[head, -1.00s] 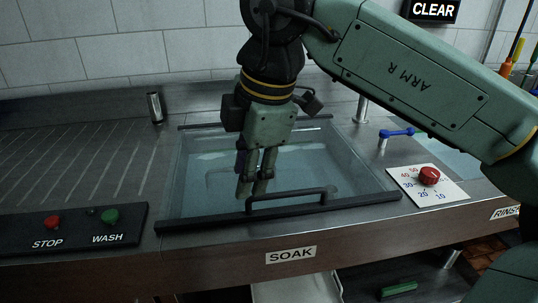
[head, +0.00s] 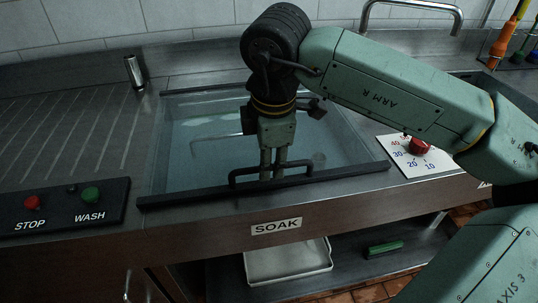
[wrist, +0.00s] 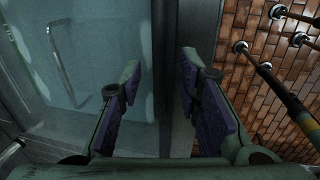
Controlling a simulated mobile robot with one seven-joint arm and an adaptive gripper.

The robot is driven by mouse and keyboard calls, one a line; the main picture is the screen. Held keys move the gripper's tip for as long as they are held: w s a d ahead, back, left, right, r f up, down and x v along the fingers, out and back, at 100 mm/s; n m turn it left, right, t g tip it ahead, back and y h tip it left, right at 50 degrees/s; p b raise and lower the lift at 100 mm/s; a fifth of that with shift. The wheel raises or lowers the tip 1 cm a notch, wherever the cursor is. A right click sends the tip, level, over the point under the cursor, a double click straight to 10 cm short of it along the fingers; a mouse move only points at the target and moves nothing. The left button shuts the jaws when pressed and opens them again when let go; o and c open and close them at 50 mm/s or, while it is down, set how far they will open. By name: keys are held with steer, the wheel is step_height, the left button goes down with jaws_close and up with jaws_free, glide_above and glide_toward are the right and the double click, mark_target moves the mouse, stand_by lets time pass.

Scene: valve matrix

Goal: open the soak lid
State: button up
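The soak lid (head: 205,130) is a clear glass panel lying flat over the basin, with a dark front bar (head: 165,200) and a black bow handle (head: 243,169). The SOAK label (head: 276,227) is on the counter front below it. My gripper (head: 273,176) points down at the handle, its fingertips partly hidden behind the handle's bar. In the wrist view my gripper (wrist: 160,80) has its two purple-padded fingers apart, with a dark band (wrist: 164,50) running between them. I cannot tell there whether the fingers touch the handle.
A panel with the red STOP button (head: 32,202) and green WASH button (head: 91,194) lies left. A red dial (head: 419,145) on a white plate is at right, near my arm. A metal cylinder (head: 135,72) stands behind. A white tray (head: 288,262) sits under the counter.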

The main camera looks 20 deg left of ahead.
steer(key=shift+f, duration=0.35)
steer(key=shift+c, duration=0.2)
jaws_close()
stand_by(0.5)
